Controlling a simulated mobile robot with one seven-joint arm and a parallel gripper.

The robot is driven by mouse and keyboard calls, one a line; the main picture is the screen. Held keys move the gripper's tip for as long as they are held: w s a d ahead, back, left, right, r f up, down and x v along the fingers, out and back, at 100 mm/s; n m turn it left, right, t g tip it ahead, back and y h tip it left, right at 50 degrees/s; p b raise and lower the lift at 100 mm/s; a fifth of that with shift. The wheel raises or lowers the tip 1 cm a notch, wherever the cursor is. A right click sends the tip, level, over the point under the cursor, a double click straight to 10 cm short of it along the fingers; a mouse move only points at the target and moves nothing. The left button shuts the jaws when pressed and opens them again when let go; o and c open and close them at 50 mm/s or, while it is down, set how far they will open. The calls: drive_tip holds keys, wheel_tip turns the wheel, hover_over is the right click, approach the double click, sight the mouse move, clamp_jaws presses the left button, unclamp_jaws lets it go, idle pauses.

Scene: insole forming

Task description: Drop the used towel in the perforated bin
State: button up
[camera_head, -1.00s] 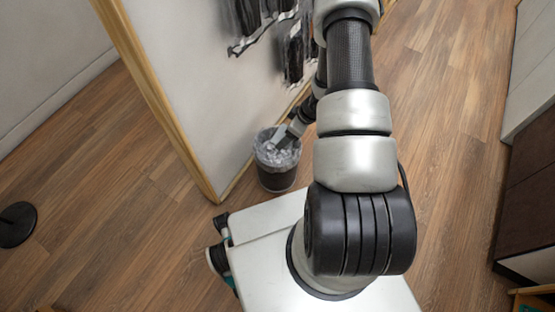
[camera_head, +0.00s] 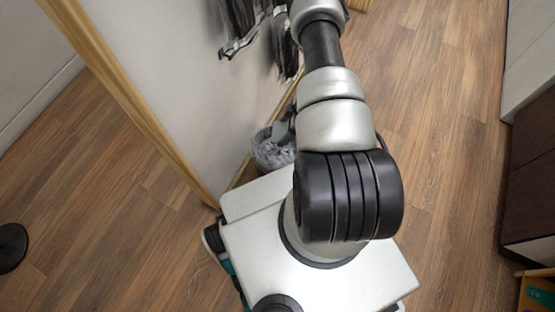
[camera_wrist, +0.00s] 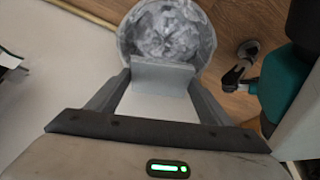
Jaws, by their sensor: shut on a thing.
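The bin (camera_head: 266,153) stands on the floor against the white panel, its top lined with a clear crumpled bag. In the wrist view the lined bin (camera_wrist: 125,42) is just beyond the fingertips, with pale crumpled stuff inside. My gripper (camera_wrist: 163,82) is shut on a flat pale grey piece, seemingly the towel (camera_wrist: 155,104), which spans the space between the fingers. The gripper points toward the bin's mouth; its height over the rim is hard to tell. In the head view my arm hides most of the gripper, and the bin's lower part is covered by my base.
The white panel (camera_head: 165,85) with a wooden edge stands close on the left of the bin, with dark items (camera_head: 240,25) hanging on it. Wood floor (camera_head: 450,100) is clear to the right, up to a dark cabinet (camera_head: 535,175).

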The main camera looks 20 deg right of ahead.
wheel_tip(320, 180, down, 5)
drive_tip(key=b, duration=0.2)
drive_tip(key=shift+r+b, duration=0.2)
drive_tip(key=shift+b, duration=0.15)
drive_tip(key=o, duration=1.2)
drive_tip(key=p+v, duration=0.5)
drive_tip(key=v, duration=1.2)
drive_tip(key=shift+d+r, duration=0.1)
drive_tip(key=shift+r, duration=0.1)
drive_tip(key=shift+s, duration=0.1)
